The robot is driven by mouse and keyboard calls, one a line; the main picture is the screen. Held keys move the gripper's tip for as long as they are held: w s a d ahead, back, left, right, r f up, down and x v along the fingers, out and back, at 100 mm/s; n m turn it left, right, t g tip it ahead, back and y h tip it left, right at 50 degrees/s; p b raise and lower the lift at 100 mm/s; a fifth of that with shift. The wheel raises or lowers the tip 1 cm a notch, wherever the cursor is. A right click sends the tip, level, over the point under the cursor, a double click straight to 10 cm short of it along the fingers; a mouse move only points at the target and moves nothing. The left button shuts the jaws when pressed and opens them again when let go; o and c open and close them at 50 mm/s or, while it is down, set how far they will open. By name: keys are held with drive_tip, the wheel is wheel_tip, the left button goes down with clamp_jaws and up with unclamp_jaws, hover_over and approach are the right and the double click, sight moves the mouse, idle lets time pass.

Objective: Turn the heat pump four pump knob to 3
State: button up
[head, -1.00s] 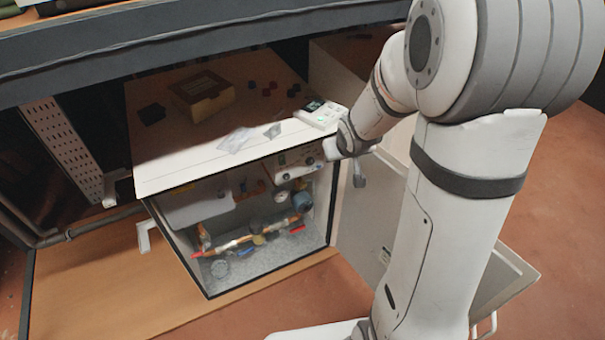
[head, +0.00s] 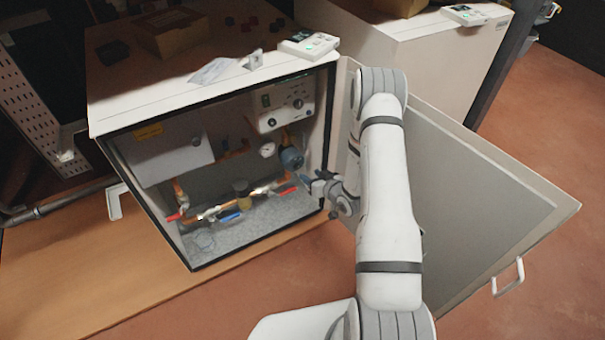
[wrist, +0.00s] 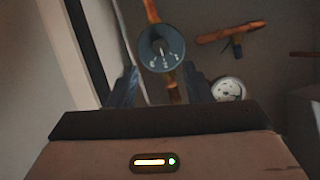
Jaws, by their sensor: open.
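The blue-grey pump (head: 292,159) sits on the copper pipe at the right inside the open heat pump cabinet (head: 105,127). My gripper (head: 309,182) is at the cabinet's right opening, just right of and below the pump. In the wrist view my gripper (wrist: 160,80) is open and empty, its two fingers apart with the knob ahead, between their lines. The fingers look short of the knob. No number four label is legible.
A round gauge (head: 267,150) is beside the pump, and a control panel (head: 285,102) is above it. Red- and blue-handled valves lie on the lower pipe. The open door (head: 470,190) stands right of my arm. A second cabinet (head: 430,55) is behind.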

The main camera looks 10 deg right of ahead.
sight(299, 167)
drive_tip(key=b+x, duration=0.2)
drive_tip(key=x, duration=0.5)
drive_tip(key=shift+w+f, duration=0.1)
drive_tip(key=shift+w, duration=0.1)
drive_tip(key=c, duration=0.9)
drive_tip(key=shift+d, duration=0.2)
clamp_jaws()
drive_tip(key=shift+a, duration=0.2)
drive_tip(key=shift+d+f+m+y, duration=0.1)
drive_tip(key=shift+d+m+y, duration=0.15)
drive_tip(key=shift+m+y, duration=0.95)
drive_tip(key=shift+w+d+f+m+y+b, duration=0.1)
drive_tip(key=shift+m+y+b, duration=0.5)
drive_tip(key=shift+m, duration=1.3)
